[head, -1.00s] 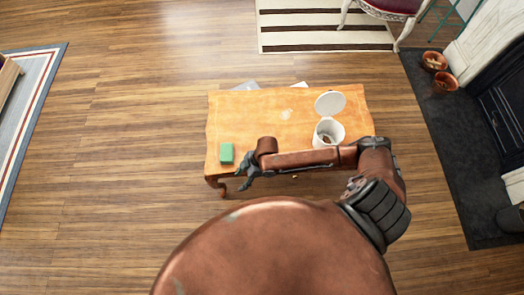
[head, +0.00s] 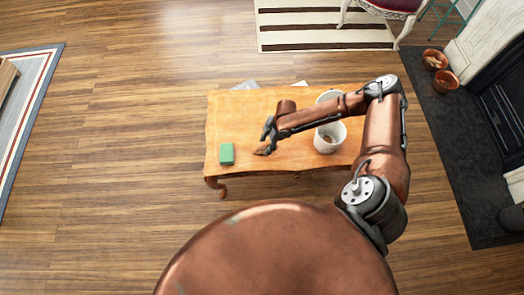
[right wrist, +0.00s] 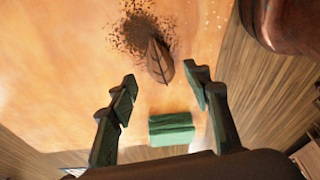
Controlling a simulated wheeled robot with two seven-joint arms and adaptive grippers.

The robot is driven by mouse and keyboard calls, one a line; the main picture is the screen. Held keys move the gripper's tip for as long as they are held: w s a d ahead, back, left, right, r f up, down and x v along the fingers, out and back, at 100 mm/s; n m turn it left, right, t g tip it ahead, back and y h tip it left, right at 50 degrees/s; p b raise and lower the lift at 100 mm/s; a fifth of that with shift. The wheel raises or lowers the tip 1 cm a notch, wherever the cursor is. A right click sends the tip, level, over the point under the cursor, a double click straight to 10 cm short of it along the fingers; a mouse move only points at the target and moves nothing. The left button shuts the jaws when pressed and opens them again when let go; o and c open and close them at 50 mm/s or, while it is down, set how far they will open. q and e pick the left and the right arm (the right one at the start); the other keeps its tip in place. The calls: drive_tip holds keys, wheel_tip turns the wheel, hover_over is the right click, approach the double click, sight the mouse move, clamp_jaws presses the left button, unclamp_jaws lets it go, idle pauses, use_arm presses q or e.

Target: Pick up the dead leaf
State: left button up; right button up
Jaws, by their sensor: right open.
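The brown dead leaf (head: 261,151) lies on the wooden table, left of its middle. In the right wrist view the leaf (right wrist: 159,62) lies at the edge of a pile of dark crumbs (right wrist: 140,33). My right gripper (head: 268,132) is above the table close to the leaf. In the right wrist view its fingers (right wrist: 161,80) are open and empty, with the leaf just beyond and between the fingertips. I cannot tell the exact height above it. My left gripper is not in view.
A green block (head: 227,154) sits on the table's (head: 225,120) left front; it also shows in the right wrist view (right wrist: 171,128). A white bin (head: 330,138) with brown bits inside stands on the right, its lid partly hidden behind my right arm. Floor left of the table is clear.

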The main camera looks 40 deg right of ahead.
sight(263, 150)
drive_tip(key=x, duration=0.3)
drive_tip(key=shift+a+f+b, duration=0.1)
drive_tip(key=shift+f+b, duration=0.05)
drive_tip(key=shift+b, duration=0.25)
drive_tip(key=c, duration=0.9)
